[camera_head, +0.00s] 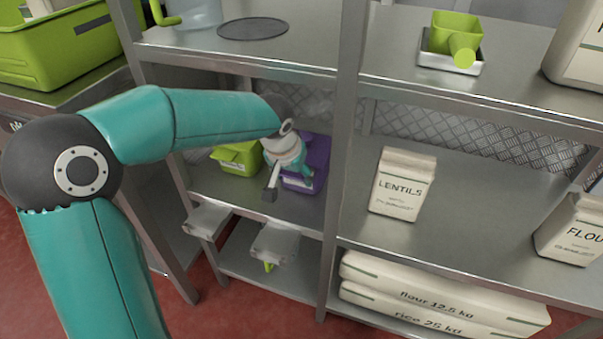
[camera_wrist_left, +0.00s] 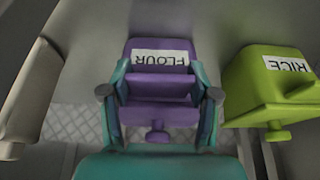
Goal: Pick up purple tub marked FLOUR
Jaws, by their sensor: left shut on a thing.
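The purple tub marked FLOUR (camera_head: 318,152) sits on the middle shelf of the left rack bay, partly hidden by my left wrist and gripper. In the left wrist view the purple tub (camera_wrist_left: 160,88) is between the two teal fingers, with its FLOUR label upside down. My left gripper (camera_head: 304,172) is shut on the tub, a finger at each side, which the left wrist view also shows (camera_wrist_left: 160,95). I cannot tell whether the tub is clear of the shelf. My right gripper is not in view.
A green tub marked RICE (camera_wrist_left: 275,85) stands close beside the purple tub; it also shows in the head view (camera_head: 238,157). A rack post (camera_head: 343,150) stands to the right. A LENTILS bag (camera_head: 402,184) is beyond it. The upper shelf (camera_head: 300,62) is overhead.

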